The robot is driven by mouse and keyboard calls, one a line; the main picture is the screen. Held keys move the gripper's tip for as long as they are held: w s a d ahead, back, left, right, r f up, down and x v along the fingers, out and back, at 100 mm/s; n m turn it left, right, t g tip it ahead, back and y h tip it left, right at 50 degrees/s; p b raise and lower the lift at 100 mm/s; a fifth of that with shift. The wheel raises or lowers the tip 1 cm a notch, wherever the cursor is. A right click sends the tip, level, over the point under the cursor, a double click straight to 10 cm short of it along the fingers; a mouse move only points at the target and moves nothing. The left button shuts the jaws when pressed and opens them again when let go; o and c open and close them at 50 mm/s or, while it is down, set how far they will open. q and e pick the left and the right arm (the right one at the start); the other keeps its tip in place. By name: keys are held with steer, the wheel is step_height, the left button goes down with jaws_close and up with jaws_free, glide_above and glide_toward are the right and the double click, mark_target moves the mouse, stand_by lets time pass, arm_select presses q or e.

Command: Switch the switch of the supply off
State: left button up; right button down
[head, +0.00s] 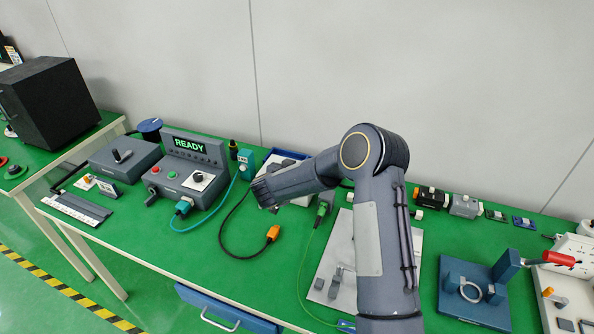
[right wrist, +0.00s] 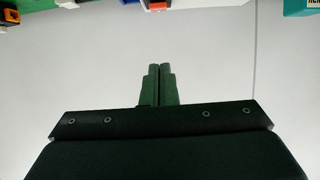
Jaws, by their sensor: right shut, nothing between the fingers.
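A grey console (head: 188,165) with a lit green "READY" display stands on the green bench at left of centre. Its front panel has a red button, a green button and a dark rotary knob on a white plate (head: 199,180). I cannot tell which of these is the supply's switch, or whether this console is the supply. My right arm comes in from the lower right and its forearm ends just right of the console, apart from it. My right gripper (right wrist: 160,68) is shut and empty in the right wrist view, against a pale wall. My left gripper is not in view.
A flat grey box with a black handle (head: 122,156) stands left of the console. A teal cable and a black cable with an orange plug (head: 273,233) lie on the bench. A blue fixture (head: 474,292) and a red-handled lever (head: 545,259) are at right.

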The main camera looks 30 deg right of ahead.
steer(key=p+x, duration=0.1)
steer(key=x, duration=0.6)
steer(key=shift+w+d+p, duration=0.15)
steer(key=shift+d+p, duration=0.1)
steer(key=shift+p, duration=0.15)
step_height(320, 180, down, 3)
steer(key=shift+a+r+p, duration=0.15)
steer(key=shift+r+p, duration=0.05)
steer(key=shift+p, duration=0.15)
steer(key=shift+a+f, duration=0.1)
steer(key=shift+f, duration=0.7)
